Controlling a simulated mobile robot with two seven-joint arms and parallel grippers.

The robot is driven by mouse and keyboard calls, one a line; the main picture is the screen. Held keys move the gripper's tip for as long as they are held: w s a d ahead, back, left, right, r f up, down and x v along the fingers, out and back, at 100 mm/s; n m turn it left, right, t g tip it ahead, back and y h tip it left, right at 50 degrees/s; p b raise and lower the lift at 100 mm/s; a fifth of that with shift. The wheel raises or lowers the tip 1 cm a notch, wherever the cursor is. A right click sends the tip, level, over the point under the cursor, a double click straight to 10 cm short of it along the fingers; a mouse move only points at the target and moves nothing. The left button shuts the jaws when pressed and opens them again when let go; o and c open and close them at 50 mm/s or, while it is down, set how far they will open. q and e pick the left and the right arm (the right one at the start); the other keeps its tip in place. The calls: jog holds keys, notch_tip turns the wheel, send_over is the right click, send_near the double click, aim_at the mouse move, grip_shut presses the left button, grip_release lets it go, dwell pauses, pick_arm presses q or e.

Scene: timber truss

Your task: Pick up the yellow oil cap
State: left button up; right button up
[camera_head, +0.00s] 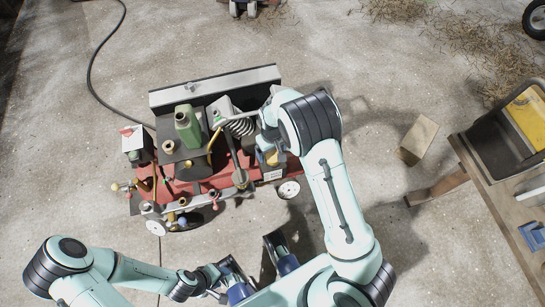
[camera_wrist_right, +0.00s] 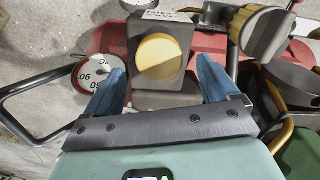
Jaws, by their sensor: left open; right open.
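The yellow oil cap (camera_wrist_right: 158,57) is a round disc on a dark block, near the top middle of the right wrist view. My right gripper (camera_wrist_right: 160,86) is open. Its two blue fingers stand apart on either side of the block's lower part, with the cap ahead of them and nothing gripped. In the head view my right gripper (camera_head: 266,152) is over the right side of the red machine (camera_head: 200,190), and my arm hides much of that spot. My left gripper (camera_head: 226,280) is low in the head view, in front of the machine and away from the cap. Its fingers are hard to make out.
A yellowish knob (camera_wrist_right: 268,32), a dial gauge (camera_wrist_right: 96,72) and curved pipes crowd the fingers. A green canister (camera_head: 187,126) and a coiled spring (camera_head: 240,126) stand on the machine. A wooden bench (camera_head: 497,215) is at right. A black hose (camera_head: 91,75) lies behind.

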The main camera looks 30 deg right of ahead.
notch_tip(320, 180, down, 2)
jog(key=shift+f, duration=0.1)
jog(key=c, duration=1.2)
jog(key=shift+o, duration=0.2)
